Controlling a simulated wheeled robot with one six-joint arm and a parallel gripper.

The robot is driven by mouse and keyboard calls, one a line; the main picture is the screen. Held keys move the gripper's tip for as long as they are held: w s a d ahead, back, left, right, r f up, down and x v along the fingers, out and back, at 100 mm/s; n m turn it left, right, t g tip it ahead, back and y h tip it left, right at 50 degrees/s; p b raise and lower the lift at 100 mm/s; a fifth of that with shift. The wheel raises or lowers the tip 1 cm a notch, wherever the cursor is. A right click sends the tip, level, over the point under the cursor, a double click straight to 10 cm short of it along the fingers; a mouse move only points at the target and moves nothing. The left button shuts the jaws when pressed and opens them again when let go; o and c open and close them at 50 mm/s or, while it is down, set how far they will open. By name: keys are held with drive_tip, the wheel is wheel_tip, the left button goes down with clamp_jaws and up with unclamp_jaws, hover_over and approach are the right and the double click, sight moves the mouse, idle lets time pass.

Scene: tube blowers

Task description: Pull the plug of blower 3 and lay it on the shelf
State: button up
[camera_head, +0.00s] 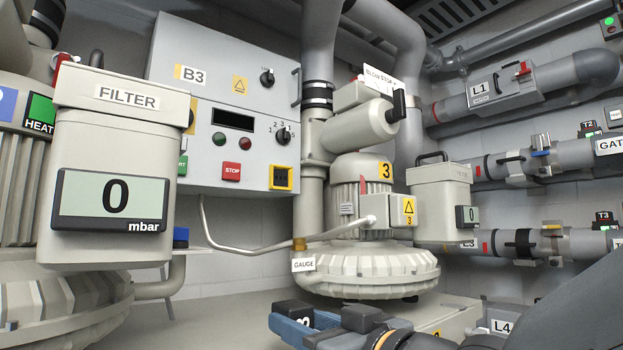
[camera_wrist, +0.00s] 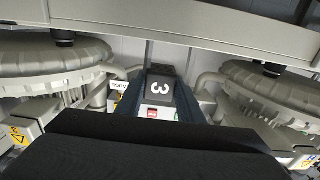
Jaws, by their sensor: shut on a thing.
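A black plug (camera_head: 293,307) with a white 3 on it is in my gripper (camera_head: 312,326), low in front of blower 3 in the head view. In the wrist view the plug (camera_wrist: 160,86) sits between the two blue fingers of my gripper (camera_wrist: 157,100), with small red and green marks near it. Blower 3 (camera_head: 375,267) stands in the middle, with a yellow 3 label on its motor. The control box B3 (camera_head: 200,75) is on the wall behind. Its yellow-framed socket (camera_head: 281,177) shows a dark face and no plug in it.
A filter housing (camera_head: 105,150) with a display reading 0 mbar stands close at left. A pale cable (camera_head: 240,244) runs to the motor's terminal box (camera_head: 393,210). A gauge tag (camera_head: 303,265) hangs by the blower. Pipes and valves (camera_head: 515,85) fill the right wall.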

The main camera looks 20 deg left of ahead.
drive_tip(key=shift+f+b, duration=0.75)
drive_tip(key=shift+f, duration=0.4)
idle(0.4)
